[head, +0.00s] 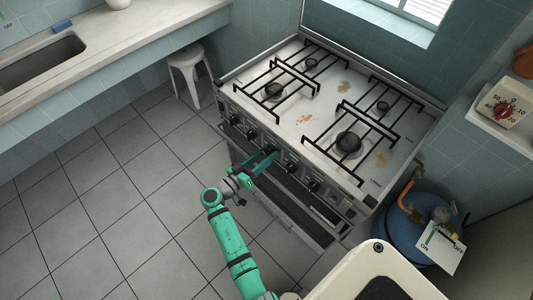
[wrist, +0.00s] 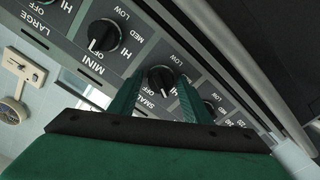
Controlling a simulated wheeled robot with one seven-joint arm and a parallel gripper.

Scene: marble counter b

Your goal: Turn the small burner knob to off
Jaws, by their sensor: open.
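The small burner knob (wrist: 160,79) is a round black knob on the stove's grey front panel, below "LOW" and beside "HI" in the wrist view. My gripper (wrist: 160,92) is open, with one green finger on each side of this knob. I cannot tell whether the fingers touch it. In the head view my gripper (head: 264,163) is at the stove front, and its fingers partly cover the knob row.
A numbered knob (wrist: 210,108) is close on the right. The stove (head: 305,120) has black grates on top. A blue gas cylinder (head: 405,235) stands at right.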

